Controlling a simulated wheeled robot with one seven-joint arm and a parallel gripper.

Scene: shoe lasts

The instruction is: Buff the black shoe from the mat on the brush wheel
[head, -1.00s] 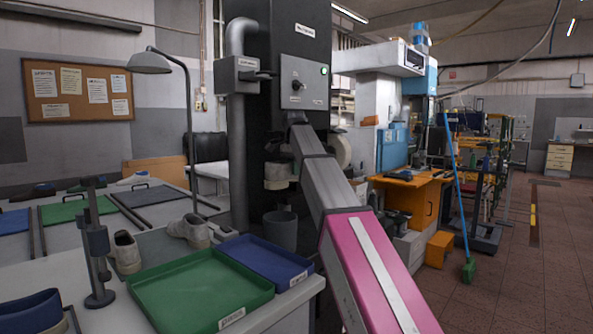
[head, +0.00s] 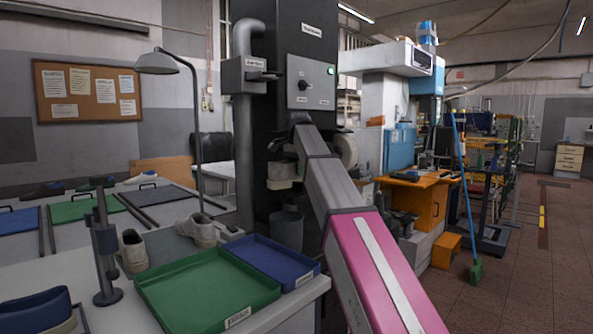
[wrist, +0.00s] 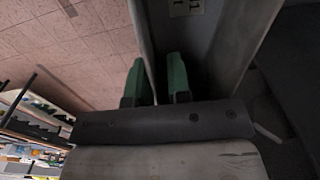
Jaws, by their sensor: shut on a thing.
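My gripper (wrist: 158,82) shows in the wrist view as two green fingertips, a small gap apart, with a dark area between and beyond them. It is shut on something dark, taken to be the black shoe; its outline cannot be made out. In the head view my arm reaches toward the black machine (head: 312,50), and my gripper is hidden behind it. A pale round wheel (head: 346,150), which may be the brush wheel, shows partly on the machine's right side behind my arm. Mats, one green (head: 85,207), lie on the table at left.
A green tray (head: 205,290) and a blue tray (head: 270,262) sit on the near table. Light shoes (head: 197,230), a dark post (head: 105,250) and a blue shoe (head: 35,310) are nearby. A grey bin (head: 287,229) stands below the machine.

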